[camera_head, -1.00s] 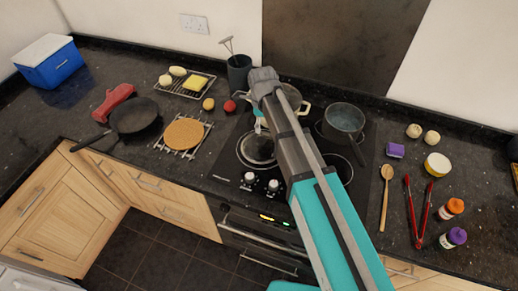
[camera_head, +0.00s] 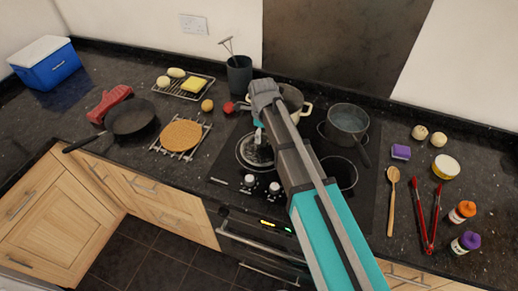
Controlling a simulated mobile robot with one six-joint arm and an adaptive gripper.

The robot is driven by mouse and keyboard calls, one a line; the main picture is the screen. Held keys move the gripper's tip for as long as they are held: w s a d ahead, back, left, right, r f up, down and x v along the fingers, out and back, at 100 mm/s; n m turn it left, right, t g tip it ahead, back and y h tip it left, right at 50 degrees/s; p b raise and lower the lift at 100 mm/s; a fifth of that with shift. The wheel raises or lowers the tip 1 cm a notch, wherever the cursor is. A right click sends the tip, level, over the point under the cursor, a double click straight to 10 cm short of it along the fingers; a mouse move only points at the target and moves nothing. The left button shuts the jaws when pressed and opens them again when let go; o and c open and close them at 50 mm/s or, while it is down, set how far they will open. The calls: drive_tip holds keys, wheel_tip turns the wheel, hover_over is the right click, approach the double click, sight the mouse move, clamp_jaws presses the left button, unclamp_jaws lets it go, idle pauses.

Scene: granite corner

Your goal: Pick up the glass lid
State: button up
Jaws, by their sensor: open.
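The glass lid (camera_head: 250,158) appears as a round, clear disc with a pale rim on the front left of the black hob. My gripper (camera_head: 258,138) is just above it, pointing down, with its pale fingertips near the lid's middle. The gripper is open, and I cannot tell whether it touches the lid's knob. My arm hides the right part of the lid.
A cream pot (camera_head: 292,99) stands behind my arm on the hob. A grey saucepan (camera_head: 346,121) stands to its right. A dark utensil pot (camera_head: 239,75) and a red tomato (camera_head: 228,107) are behind the lid. A cork mat (camera_head: 182,134) on a rack lies left. Control knobs (camera_head: 262,184) are in front.

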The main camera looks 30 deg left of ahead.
sight(262, 141)
drive_tip(key=shift+w+a+f+b, duration=0.1)
drive_tip(key=shift+f+b, duration=1.2)
drive_tip(key=shift+b, duration=0.05)
drive_tip(key=shift+w+a+f+b, duration=0.1)
drive_tip(key=shift+f+b, duration=1.2)
clamp_jaws()
drive_tip(key=shift+r, duration=0.2)
wheel_tip(262, 141, up, 3)
drive_tip(key=p, duration=0.3)
drive_tip(key=s+d+r+p, duration=0.1)
drive_tip(key=s+r+p, duration=0.8)
drive_tip(key=s, duration=0.5)
drive_tip(key=shift+r+p, duration=0.3)
drive_tip(key=shift+p, duration=0.25)
